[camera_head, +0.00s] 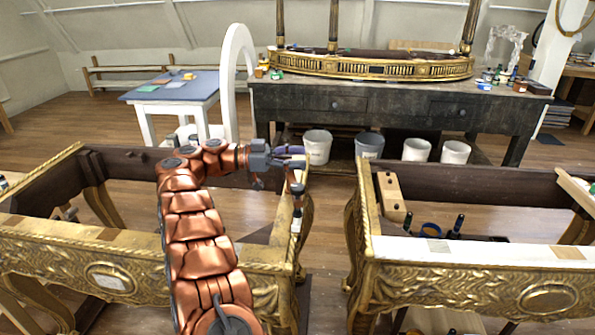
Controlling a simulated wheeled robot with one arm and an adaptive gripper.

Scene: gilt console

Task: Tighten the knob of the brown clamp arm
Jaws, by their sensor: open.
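My gripper (290,157) points right, over the right end of the left gilt console frame (255,254). Its jaws are open. Just below the fingertips, a small dark and brown upright piece (297,189) stands at the frame's right end; it may be the clamp arm, but it is too small to be sure. I cannot make out its knob, nor whether the fingers touch it.
A second gilt frame (470,285) stands to the right, with a wooden block (391,197) on it. A gap separates the frames. Behind are a dark workbench (395,111), white buckets (318,147) and a blue-topped table (172,86).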

